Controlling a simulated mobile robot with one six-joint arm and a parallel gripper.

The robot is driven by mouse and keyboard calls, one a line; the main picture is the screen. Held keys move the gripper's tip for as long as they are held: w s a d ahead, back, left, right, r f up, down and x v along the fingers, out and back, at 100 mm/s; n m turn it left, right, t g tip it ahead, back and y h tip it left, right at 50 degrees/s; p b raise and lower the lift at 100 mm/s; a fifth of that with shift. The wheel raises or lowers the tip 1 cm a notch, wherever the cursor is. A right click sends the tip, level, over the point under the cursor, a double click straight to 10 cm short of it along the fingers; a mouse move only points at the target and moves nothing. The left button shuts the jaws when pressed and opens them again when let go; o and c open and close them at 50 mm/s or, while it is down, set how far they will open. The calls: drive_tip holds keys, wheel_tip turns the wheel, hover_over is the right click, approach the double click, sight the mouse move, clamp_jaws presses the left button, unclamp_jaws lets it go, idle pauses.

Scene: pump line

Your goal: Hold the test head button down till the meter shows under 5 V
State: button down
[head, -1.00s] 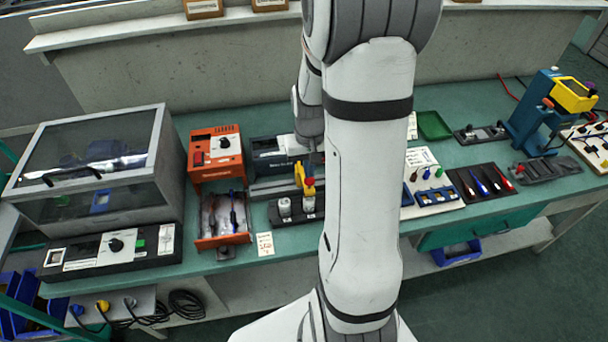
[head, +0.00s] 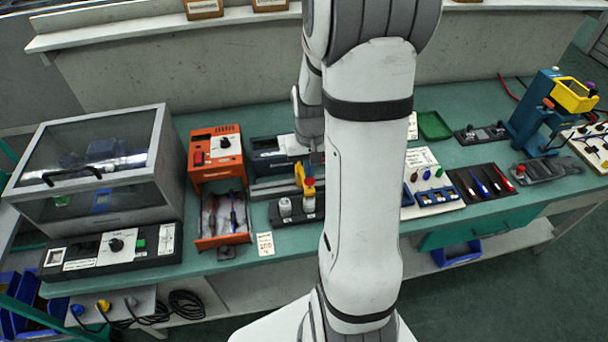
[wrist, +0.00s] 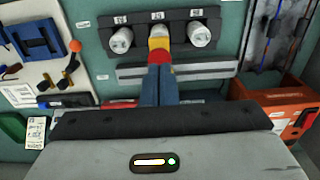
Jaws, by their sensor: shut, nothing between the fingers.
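The test head (head: 299,175) is yellow with a red button (head: 309,182) on top. It stands on the middle part of a dark holder with white cylinders (head: 285,207). In the wrist view the red button (wrist: 159,43) sits right in front of my gripper (wrist: 158,68), whose blue-grey fingers are shut with nothing between them. The fingertips overlap the button's near edge; I cannot tell whether they touch or press it. A grey box with a small dark display (head: 266,144) stands behind the holder and may be the meter; its reading is too small to read.
An orange box with a tray (head: 215,155) stands left of the holder, and a clear-lidded case (head: 95,165) further left. Right of my arm are a white connector board (head: 425,170), a tray of screwdrivers (head: 481,183) and a blue press (head: 530,115).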

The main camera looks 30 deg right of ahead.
drive_tip(key=shift+f+b, duration=1.1)
drive_tip(key=shift+f, duration=0.2)
drive_tip(key=shift+s+f, duration=0.1)
idle(4.0)
drive_tip(key=shift+r+p, duration=2.45)
drive_tip(key=shift+r, duration=1.2)
drive_tip(key=shift+a, duration=0.1)
drive_tip(key=s+a+r+n+t+b, duration=0.2)
drive_tip(key=s+a+r+n+t, duration=0.1)
drive_tip(key=s+a+r, duration=0.9)
drive_tip(key=shift+s+a+r, duration=0.35)
drive_tip(key=shift+s+r, duration=0.05)
drive_tip(key=shift+s, duration=0.05)
